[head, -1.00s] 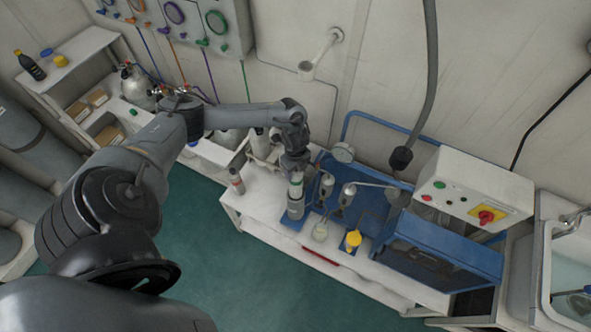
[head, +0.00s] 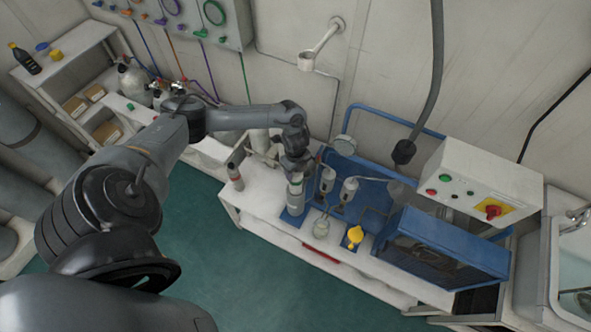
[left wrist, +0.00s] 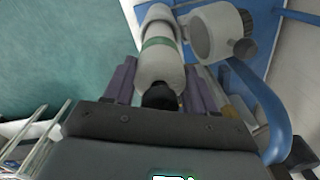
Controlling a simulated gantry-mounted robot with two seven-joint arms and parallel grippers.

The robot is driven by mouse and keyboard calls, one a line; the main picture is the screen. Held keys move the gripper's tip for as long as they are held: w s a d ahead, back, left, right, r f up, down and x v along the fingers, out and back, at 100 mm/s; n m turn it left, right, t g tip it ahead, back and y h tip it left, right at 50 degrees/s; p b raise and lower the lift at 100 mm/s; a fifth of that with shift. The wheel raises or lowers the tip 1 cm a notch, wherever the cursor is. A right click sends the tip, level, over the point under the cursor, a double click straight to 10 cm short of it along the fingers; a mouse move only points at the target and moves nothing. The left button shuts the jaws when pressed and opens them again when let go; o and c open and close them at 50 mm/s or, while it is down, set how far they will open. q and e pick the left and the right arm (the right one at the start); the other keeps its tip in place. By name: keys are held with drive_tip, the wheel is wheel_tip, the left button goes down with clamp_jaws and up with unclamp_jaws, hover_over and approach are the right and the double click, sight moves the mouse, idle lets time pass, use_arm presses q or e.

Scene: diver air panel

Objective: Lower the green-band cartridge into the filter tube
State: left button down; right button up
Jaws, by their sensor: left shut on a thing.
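The green-band cartridge (left wrist: 160,70) is pale with a green band and a dark knob at its top. In the left wrist view my left gripper (left wrist: 160,94) has its fingers on either side of that knob and is shut on it. In the head view my left gripper (head: 295,168) is above the cartridge (head: 296,180), which is upright over the grey filter tube (head: 295,200) on the bench. The cartridge lines up with the tube; how far its lower end is inside is hard to tell. My right gripper is not in view.
A blue-framed machine (head: 440,245) and a white control box (head: 482,190) stand to the right. A small glass jar (head: 321,228) and a yellow-topped item (head: 354,236) are close by on the bench. A grey bottle (head: 235,176) stands left of the tube.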

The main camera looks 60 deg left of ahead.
use_arm(q)
drive_tip(key=shift+f+b, duration=1.35)
drive_tip(key=shift+f, duration=0.85)
drive_tip(key=shift+f+b, duration=1.6)
drive_tip(key=shift+f, duration=0.45)
drive_tip(key=shift+f+b, duration=1.35)
drive_tip(key=shift+f, duration=0.5)
drive_tip(key=c, duration=0.6)
unclamp_jaws()
drive_tip(key=shift+a, duration=0.1)
drive_tip(key=shift+o, duration=1)
drive_tip(key=shift+w, duration=0.1)
drive_tip(key=shift+o, duration=0.7)
drive_tip(key=shift+f, duration=0.1)
drive_tip(key=r+p, duration=0.1)
drive_tip(key=r, duration=1)
drive_tip(key=shift+w+r+p, duration=0.15)
drive_tip(key=shift+w+p, duration=0.05)
drive_tip(key=shift+p, duration=0.15)
